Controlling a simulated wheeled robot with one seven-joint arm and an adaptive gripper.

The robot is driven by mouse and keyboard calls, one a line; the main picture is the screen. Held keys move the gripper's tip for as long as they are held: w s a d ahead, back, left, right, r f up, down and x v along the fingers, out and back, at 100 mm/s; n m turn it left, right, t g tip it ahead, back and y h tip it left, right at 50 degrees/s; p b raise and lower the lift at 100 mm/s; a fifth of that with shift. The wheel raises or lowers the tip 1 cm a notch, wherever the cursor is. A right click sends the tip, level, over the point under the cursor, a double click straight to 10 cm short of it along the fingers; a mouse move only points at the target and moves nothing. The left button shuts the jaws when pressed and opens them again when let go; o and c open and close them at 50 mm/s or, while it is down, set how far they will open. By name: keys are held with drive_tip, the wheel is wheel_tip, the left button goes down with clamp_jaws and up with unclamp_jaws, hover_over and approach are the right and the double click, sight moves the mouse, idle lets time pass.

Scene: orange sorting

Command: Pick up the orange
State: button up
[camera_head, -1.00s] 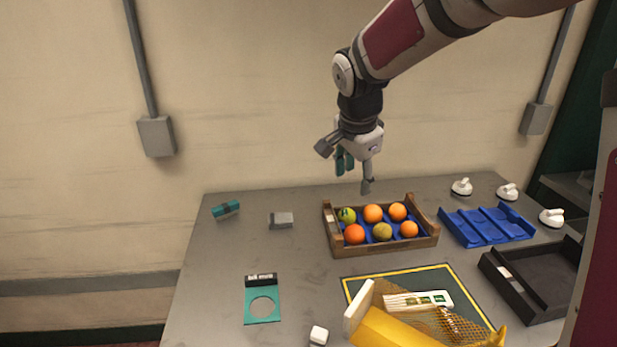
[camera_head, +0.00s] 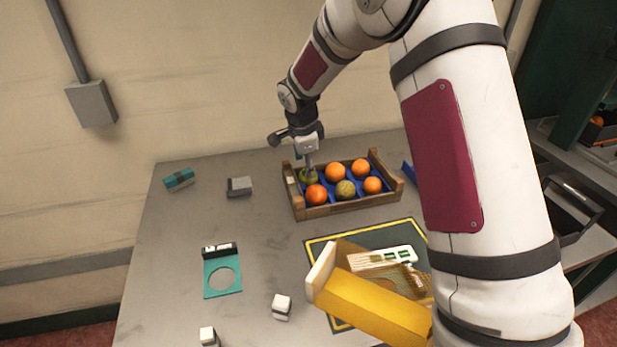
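A wooden crate (camera_head: 345,206) with a blue insert stands at the back of the grey table. It holds two oranges in the back row, a left one (camera_head: 335,171) and a right one (camera_head: 361,168). In the front row are a redder orange (camera_head: 316,195), a dull yellow-brown fruit (camera_head: 345,190) and a small orange (camera_head: 373,185). A green fruit (camera_head: 308,177) sits in the back left compartment, partly hidden by a finger. My gripper (camera_head: 305,161) points down over that corner, its visible fingertip at the green fruit. The finger gap and any contact are unclear.
A yellow box with netting (camera_head: 375,305) and a white-green package (camera_head: 382,258) lie on a dark yellow-edged mat (camera_head: 322,246) in front. A teal plate (camera_head: 222,279) and small blocks lie left. My arm covers the table's right side.

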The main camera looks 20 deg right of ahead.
drive_tip(key=shift+p+x, duration=0.5)
drive_tip(key=shift+x, duration=2.3)
drive_tip(key=c, duration=0.8)
drive_tip(key=shift+c, duration=0.2)
drive_tip(key=shift+r, duration=0.15)
